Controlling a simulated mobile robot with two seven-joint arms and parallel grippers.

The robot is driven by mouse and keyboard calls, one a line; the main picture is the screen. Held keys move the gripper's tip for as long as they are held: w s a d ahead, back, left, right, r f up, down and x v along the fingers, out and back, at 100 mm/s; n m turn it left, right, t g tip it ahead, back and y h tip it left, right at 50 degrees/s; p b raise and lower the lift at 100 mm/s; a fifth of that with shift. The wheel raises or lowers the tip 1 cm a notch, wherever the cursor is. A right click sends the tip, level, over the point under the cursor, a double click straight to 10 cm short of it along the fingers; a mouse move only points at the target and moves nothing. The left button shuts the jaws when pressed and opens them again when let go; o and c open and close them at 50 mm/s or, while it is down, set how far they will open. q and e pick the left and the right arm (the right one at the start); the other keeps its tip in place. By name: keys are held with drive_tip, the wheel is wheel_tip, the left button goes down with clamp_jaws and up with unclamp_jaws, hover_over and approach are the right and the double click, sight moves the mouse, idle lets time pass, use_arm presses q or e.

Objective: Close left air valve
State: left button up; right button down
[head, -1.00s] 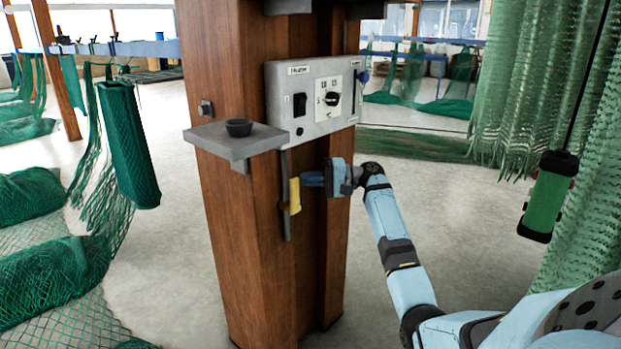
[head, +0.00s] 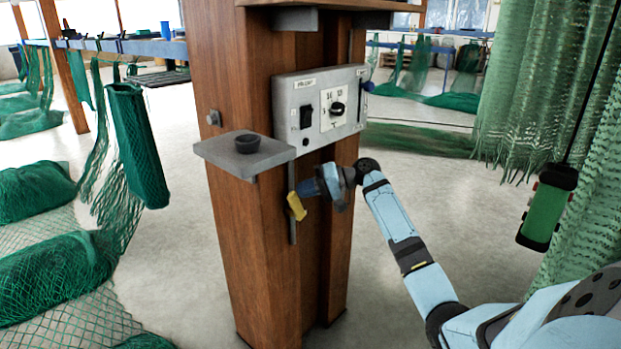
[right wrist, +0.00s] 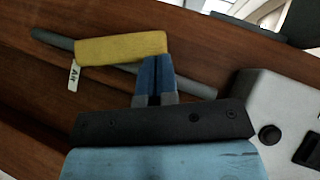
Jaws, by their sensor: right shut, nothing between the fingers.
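The left air valve has a yellow handle (head: 296,206) on a thin grey pipe (head: 292,232) that runs down the wooden post. The handle is tilted across the pipe. In the right wrist view the yellow handle (right wrist: 115,48) crosses the pipe (right wrist: 200,88) at a slant, and a white tag (right wrist: 74,75) reading "Air" hangs by it. My right gripper (head: 308,187) is shut and empty, just right of the handle. In the right wrist view its fingertips (right wrist: 157,60) are at the handle's edge, seemingly touching it. My left gripper is out of view.
A grey control box (head: 319,108) with switch and dial is mounted on the wooden post (head: 245,250) above the gripper. A grey shelf (head: 225,158) with a dark cup (head: 247,143) juts out left. Green nets (head: 540,90) hang at the right, with a green hanging controller (head: 547,208).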

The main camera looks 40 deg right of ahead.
sight(294, 196)
drive_tip(key=a+n+h+p, duration=0.1)
drive_tip(key=p, duration=0.1)
drive_tip(key=a+n+h+p, duration=0.1)
drive_tip(key=a+p, duration=0.1)
drive_tip(key=p, duration=0.1)
drive_tip(key=a+g+h+p, duration=0.1)
drive_tip(key=h+p, duration=0.1)
drive_tip(key=p, duration=0.1)
drive_tip(key=shift+s+a+f+n, duration=0.15)
drive_tip(key=shift+s+n, duration=0.1)
drive_tip(key=shift+n, duration=0.15)
use_arm(q)
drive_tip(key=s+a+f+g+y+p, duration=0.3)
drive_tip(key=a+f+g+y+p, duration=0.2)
drive_tip(key=p, duration=0.5)
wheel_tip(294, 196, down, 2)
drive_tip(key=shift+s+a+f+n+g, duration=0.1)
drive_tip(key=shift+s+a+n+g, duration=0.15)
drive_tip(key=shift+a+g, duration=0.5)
use_arm(e)
drive_tip(key=a+f+n+h, duration=0.2)
drive_tip(key=a+f+h, duration=0.2)
drive_tip(key=f+h, duration=0.1)
drive_tip(key=shift+n, duration=0.3)
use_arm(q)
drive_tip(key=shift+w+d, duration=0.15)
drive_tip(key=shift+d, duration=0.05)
use_arm(e)
drive_tip(key=shift+s+f, duration=0.1)
drive_tip(key=shift+f, duration=0.1)
